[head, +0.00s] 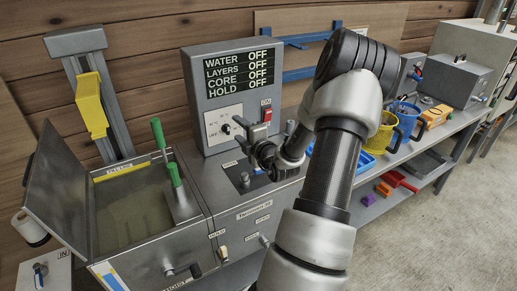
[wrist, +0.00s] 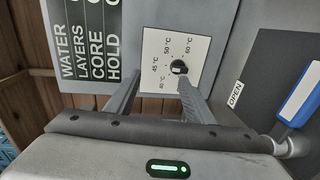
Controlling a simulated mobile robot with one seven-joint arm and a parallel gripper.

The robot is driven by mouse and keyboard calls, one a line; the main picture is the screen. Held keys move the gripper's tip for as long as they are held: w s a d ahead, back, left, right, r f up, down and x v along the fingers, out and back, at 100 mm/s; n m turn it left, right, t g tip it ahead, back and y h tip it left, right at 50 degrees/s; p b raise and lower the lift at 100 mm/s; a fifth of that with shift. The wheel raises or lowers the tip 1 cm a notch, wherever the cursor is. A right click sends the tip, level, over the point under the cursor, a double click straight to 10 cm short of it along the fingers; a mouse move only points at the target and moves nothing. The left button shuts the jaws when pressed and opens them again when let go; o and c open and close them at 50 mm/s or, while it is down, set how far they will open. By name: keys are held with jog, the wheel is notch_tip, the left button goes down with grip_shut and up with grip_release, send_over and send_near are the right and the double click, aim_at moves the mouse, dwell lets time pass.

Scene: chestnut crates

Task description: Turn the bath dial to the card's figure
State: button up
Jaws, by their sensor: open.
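The bath dial is a small black knob (wrist: 180,67) on a white plate with °C figures around it. The wrist view shows figures such as 40, 45 and 50, turned sideways. A pale mark shows on the knob, but I cannot tell which figure it points at. In the head view the dial's white plate (head: 222,126) is on the front of the grey control box. My gripper (wrist: 158,78) is open, its fingers reaching toward the plate. The right fingertip is close to the knob; I cannot tell if they touch. I cannot make out a card.
The control box (head: 197,92) display (head: 239,70) reads OFF for water, layers, core and hold. A red switch (head: 266,112) marked ON is right of the dial. An open bath (head: 105,215) with green-handled tools is at left. A blue handle (wrist: 298,90) is at right in the wrist view.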

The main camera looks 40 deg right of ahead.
jog(key=f+p+v, duration=0.1)
jog(key=p+v, duration=0.2)
jog(key=v, duration=0.9)
jog(key=shift+s+f, duration=0.15)
jog(key=shift+s, duration=0.2)
dwell(0.4)
jog(key=shift+a, duration=0.15)
jog(key=shift+p, duration=0.5)
jog(key=shift+w+f+n+b, duration=0.1)
jog(key=shift+f+n+b, duration=0.2)
jog(key=shift+b, duration=0.2)
jog(key=c, duration=0.5)
jog(key=shift+o, duration=0.2)
jog(key=n+t+b, duration=0.1)
jog(key=n+b, duration=1.2)
jog(key=n, duration=0.4)
send_near(228, 131)
jog(key=shift+h, duration=0.3)
jog(key=b+x, duration=0.1)
jog(key=x, duration=0.7)
jog(key=shift+w, duration=0.4)
